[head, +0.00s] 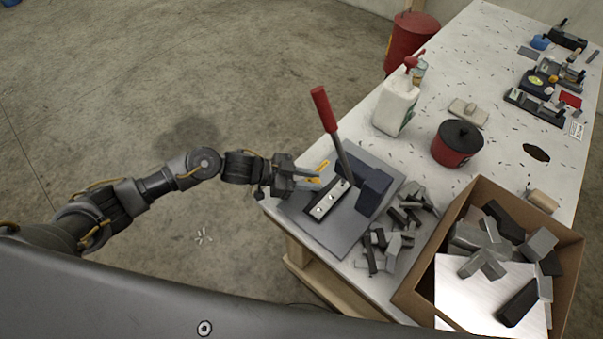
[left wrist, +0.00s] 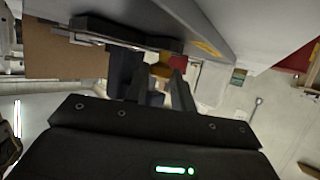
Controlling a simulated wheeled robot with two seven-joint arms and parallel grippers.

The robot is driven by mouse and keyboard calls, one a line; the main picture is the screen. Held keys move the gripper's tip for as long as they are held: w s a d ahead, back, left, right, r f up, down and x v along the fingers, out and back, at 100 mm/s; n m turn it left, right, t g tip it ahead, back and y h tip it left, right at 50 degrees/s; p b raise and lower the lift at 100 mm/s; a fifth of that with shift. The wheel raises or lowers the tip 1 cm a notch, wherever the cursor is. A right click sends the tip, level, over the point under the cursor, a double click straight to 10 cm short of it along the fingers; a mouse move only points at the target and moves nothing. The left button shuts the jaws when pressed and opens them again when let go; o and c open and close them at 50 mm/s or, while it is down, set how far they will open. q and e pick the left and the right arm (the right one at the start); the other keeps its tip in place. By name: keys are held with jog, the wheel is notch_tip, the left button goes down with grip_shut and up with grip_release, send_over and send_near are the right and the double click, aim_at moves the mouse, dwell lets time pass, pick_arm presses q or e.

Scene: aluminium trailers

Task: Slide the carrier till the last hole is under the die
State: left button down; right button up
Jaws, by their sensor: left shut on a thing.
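The carrier (head: 326,202), a pale strip with a few round marks or holes, lies in front of the dark press body (head: 374,190) on a grey base plate (head: 320,234). The press has a raised lever with a red grip (head: 323,108). My left gripper (head: 312,182) is at the left edge of the press, beside the carrier. My right gripper is not in view.
Loose grey metal offcuts (head: 385,240) lie right of the base plate. A cardboard box (head: 573,262) of metal pieces stands at the near right. A red can (head: 457,143) and a white pump bottle (head: 397,104) stand behind. The floor left of the table is open.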

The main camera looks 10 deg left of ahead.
pick_arm(q)
jog(key=c, duration=1.2)
grip_release()
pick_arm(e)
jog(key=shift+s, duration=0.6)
pick_arm(q)
jog(key=shift+a, duration=0.3)
jog(key=b+v, duration=0.2)
jog(key=v, duration=0.6)
jog(key=shift+s+a+r, duration=0.1)
jog(key=shift+s+a, duration=0.05)
jog(key=shift+a, duration=0.2)
jog(key=shift+b+v, duration=0.35)
jog(key=shift+v, duration=0.4)
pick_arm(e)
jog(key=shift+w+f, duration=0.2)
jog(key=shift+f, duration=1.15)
